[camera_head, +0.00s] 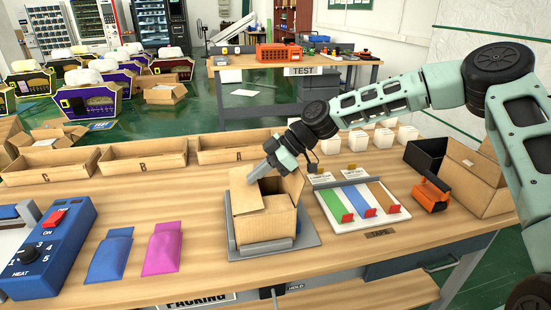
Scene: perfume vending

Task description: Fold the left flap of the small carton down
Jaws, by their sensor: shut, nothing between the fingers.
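The small brown carton (268,226) stands on a grey plate (307,239) near the front middle of the table. Its left flap (245,200) shows as a slanted panel at the carton's upper left. Its right flap (293,184) stands up, tilted outward. My gripper (254,179) reaches in from the upper right over the carton, with its fingers shut and empty. The fingertips are at the upper edge of the left flap; I cannot tell whether they touch it. My gripper and the flaps hide part of the carton's opening.
A white rack with green, blue and brown strips (335,206) lies right of the carton. An orange tape dispenser (431,194) and a large open box (470,185) are further right. Blue (110,256) and pink (162,250) pouches lie left. Cardboard trays (142,162) line the back.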

